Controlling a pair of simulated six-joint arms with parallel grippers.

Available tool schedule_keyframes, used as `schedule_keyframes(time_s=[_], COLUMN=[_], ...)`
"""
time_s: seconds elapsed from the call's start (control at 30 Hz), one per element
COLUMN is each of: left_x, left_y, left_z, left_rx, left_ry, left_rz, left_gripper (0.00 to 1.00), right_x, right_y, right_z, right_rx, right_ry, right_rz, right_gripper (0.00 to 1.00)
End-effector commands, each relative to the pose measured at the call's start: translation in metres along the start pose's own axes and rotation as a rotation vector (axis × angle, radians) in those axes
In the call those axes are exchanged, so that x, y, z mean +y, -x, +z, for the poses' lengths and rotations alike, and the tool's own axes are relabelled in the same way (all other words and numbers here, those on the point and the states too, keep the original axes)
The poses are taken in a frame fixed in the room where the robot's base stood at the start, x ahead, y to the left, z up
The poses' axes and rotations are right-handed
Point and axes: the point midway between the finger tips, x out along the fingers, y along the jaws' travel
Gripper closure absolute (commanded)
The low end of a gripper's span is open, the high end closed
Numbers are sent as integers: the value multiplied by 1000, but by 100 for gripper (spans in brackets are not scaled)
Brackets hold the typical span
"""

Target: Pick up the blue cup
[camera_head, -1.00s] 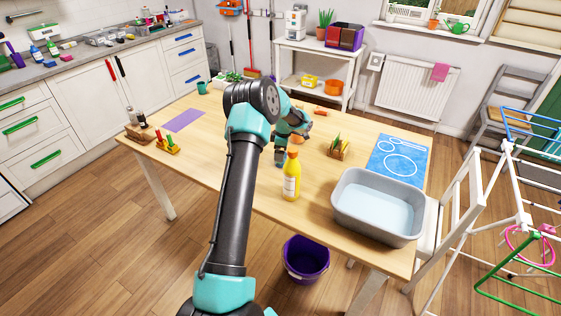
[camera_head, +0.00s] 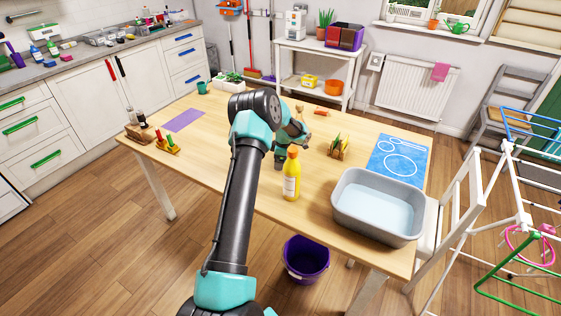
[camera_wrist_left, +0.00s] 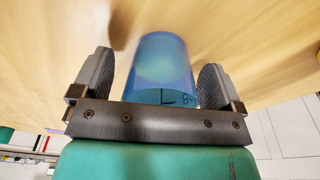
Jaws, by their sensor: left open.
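The blue cup (camera_wrist_left: 165,62) shows in the left wrist view, translucent, with small dark markings near its lower end. It lies between the two grey fingers of my left gripper (camera_wrist_left: 156,75). The fingers are open, with a thin gap on each side of the cup; I cannot tell whether either touches it. In the head view my left gripper (camera_head: 284,160) is low over the wooden table, left of the yellow bottle, and my arm hides the cup there. My right gripper is not in view.
A yellow bottle (camera_head: 291,175) stands close right of my gripper. A toast-like rack (camera_head: 338,148), a blue mat (camera_head: 398,158) and a grey basin of water (camera_head: 345,213) lie further right. A purple mat (camera_head: 184,120) and teal mug (camera_head: 202,88) are left.

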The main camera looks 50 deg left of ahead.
Motion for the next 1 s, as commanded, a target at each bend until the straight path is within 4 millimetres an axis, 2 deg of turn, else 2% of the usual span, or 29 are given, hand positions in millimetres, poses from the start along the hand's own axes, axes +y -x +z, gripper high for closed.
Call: schedule_keyframes(time_s=[0.2, 0.77, 1.0], left_x=[0, 0, 0], left_y=[0, 0, 0], left_z=[0, 0, 0], left_rx=[0, 0, 0], left_ry=[0, 0, 0], left_rz=[0, -1, 0], left_gripper=[8, 62, 62], right_x=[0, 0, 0], right_y=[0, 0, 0], right_z=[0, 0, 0], right_rx=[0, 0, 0], right_ry=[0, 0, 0], right_rz=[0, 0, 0], right_gripper=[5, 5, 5])
